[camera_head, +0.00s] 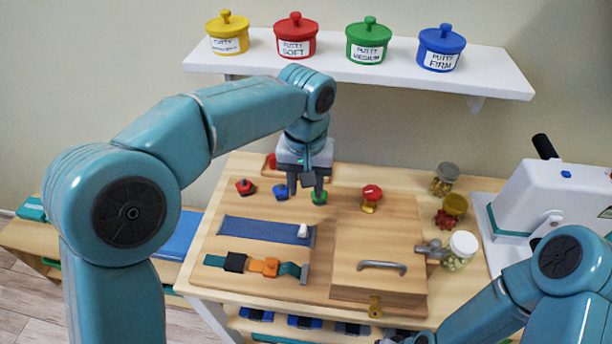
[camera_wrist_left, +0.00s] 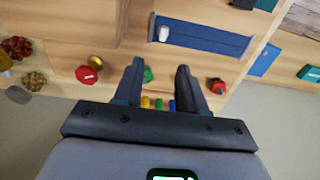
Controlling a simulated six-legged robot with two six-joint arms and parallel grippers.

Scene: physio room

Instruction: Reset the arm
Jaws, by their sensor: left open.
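My left arm reaches in from the left in the head view. Its gripper (camera_head: 306,184) points down over the back of the wooden activity board (camera_head: 380,225), open and empty. In the left wrist view the two dark fingers (camera_wrist_left: 160,88) stand apart, with a green knob (camera_wrist_left: 148,75) seen between them. The same green knob (camera_head: 319,198) shows just below the fingers in the head view; I cannot tell whether they touch it. My right arm comes in at the bottom right; its gripper is at most partly in view at the bottom edge, and its jaws cannot be read.
A red knob (camera_head: 245,187) and a blue knob (camera_head: 280,191) sit left of the gripper, a red-topped brass knob (camera_head: 371,196) right. Several small jars (camera_head: 463,246) and a white machine (camera_head: 550,205) stand at right. A shelf (camera_head: 345,68) with putty pots is behind.

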